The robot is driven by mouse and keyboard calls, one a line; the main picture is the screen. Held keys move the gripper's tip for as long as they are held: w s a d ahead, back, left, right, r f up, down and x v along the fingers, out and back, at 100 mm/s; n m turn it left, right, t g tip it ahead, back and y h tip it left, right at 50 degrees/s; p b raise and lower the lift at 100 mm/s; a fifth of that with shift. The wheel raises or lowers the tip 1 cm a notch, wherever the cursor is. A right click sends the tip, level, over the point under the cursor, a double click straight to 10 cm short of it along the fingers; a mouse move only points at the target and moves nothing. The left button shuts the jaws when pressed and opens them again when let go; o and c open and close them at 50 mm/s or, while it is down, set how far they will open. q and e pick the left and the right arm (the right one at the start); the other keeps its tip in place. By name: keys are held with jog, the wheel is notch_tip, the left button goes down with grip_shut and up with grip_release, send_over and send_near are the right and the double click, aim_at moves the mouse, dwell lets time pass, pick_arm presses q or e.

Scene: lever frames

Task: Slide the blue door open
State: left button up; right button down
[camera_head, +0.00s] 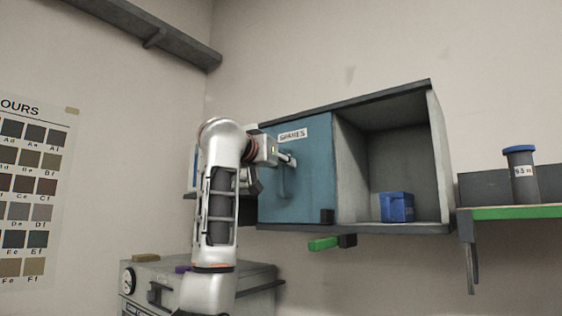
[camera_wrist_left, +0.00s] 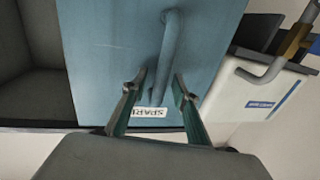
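The blue door (camera_head: 310,185) covers the left half of a grey wall cabinet; the right half stands open. Its upright blue bar handle (camera_head: 282,182) is near the door's left side, below a white label. My left gripper (camera_head: 290,160) is at the upper part of the handle. In the left wrist view the left gripper (camera_wrist_left: 155,88) is open, its two fingers apart with the end of the handle (camera_wrist_left: 170,50) between them. Neither finger clearly touches it. The door (camera_wrist_left: 110,50) fills the middle of that view. My right gripper is not in view.
A blue box (camera_head: 397,207) sits in the cabinet's open right compartment. A green bar (camera_head: 322,244) with a dark block is under the cabinet. A green-edged shelf (camera_head: 510,212) with a blue-lidded jar (camera_head: 521,175) is at right. A grey machine (camera_head: 150,285) stands below left.

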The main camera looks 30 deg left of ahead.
pick_arm(q)
grip_shut()
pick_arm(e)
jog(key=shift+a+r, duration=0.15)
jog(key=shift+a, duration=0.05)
pick_arm(q)
jog(key=shift+d, duration=0.15)
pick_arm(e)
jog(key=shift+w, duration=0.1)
